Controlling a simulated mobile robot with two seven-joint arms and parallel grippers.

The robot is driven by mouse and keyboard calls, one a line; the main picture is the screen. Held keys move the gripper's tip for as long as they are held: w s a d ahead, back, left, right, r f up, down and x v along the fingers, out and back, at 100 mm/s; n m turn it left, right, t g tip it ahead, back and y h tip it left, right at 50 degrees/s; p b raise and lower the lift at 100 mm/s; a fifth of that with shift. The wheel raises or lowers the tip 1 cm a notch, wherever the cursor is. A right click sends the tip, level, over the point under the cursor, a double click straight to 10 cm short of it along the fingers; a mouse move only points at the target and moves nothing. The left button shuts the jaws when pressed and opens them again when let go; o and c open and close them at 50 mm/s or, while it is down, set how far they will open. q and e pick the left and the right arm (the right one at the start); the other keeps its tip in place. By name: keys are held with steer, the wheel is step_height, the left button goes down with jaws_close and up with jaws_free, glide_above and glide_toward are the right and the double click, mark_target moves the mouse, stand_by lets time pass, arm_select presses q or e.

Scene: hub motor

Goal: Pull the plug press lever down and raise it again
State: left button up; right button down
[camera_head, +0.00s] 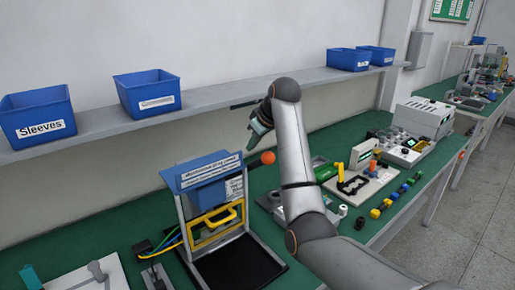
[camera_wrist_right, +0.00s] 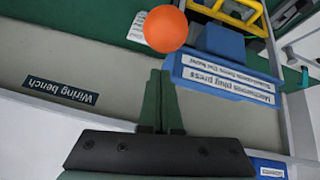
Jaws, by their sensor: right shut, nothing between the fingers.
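The plug press (camera_head: 205,195) stands on the green bench, with a blue head, a blue sign and a yellow guard frame. Its lever ends in an orange ball knob (camera_head: 268,158), at the right side of the press and level with its upper part. My right gripper (camera_head: 253,142) is shut and empty, just above and left of the knob in the head view. In the right wrist view the shut green fingers (camera_wrist_right: 160,78) point toward the orange knob (camera_wrist_right: 166,29), with a visible gap. The press sign (camera_wrist_right: 222,77) is right of the fingertips. My left gripper is not in view.
A grey shelf (camera_head: 100,122) with blue bins (camera_head: 148,94) runs along the wall behind the press. A black mat (camera_head: 240,264) lies in front of the press. Fixtures and small coloured parts (camera_head: 375,213) fill the bench to the right. Cables (camera_head: 168,240) lie left of the press.

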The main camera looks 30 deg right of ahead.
steer(key=shift+s+d+f, duration=0.25)
steer(key=shift+s+f, duration=0.45)
steer(key=shift+f, duration=0.15)
